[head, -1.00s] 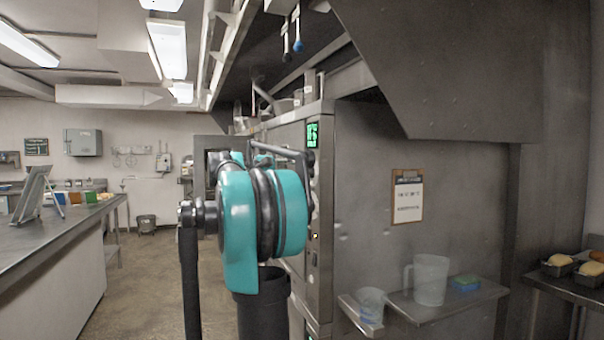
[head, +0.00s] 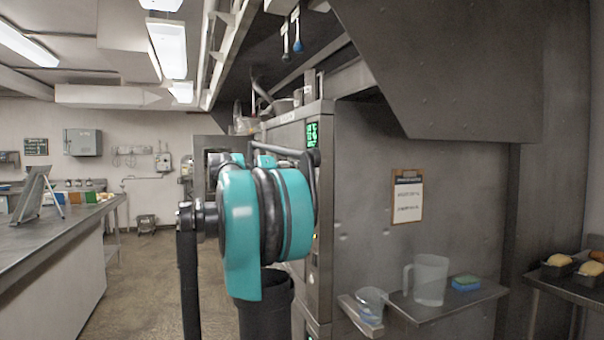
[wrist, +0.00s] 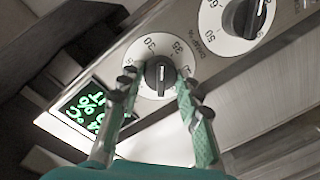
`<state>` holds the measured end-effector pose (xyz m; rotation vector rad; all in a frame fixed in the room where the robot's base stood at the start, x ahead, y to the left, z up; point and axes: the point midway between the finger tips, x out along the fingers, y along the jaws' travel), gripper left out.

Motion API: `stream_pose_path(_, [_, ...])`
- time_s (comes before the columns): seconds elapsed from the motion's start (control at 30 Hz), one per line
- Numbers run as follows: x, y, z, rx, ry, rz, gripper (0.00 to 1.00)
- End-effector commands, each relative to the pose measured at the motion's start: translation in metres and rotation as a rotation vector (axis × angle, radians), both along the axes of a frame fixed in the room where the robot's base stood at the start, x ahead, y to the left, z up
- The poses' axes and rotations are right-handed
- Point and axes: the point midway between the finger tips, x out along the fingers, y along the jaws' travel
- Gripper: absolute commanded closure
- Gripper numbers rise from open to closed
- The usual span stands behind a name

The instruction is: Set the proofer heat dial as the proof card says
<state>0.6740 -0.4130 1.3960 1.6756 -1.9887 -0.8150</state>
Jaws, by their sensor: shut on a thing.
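The heat dial (wrist: 148,86) shows in the wrist view as a white disc with a black knob (wrist: 158,74). The numbers 30 and 35 can be read on its far side; the knob's exact setting cannot be told. My gripper (wrist: 158,75) has its two fingers on either side of the knob, shut on it. In the head view my teal arm hides the dial and gripper. A card on a clipboard (head: 407,197) hangs on the grey side wall; its writing is too small to read.
A second white dial (wrist: 232,20) sits beside the first, and a green-lit display (wrist: 88,105) is on its other side.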

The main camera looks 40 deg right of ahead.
Motion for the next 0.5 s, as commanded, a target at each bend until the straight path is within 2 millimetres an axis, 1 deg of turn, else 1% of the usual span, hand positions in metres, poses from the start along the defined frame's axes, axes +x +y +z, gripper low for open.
stream_pose_path(0.3, [-0.0008, 0.0004, -0.0020, -0.064, -0.281, -0.001, 0.95])
stream_pose_path(0.5, [-0.0010, 0.0003, -0.0023, -0.099, -0.426, -0.002, 0.95])
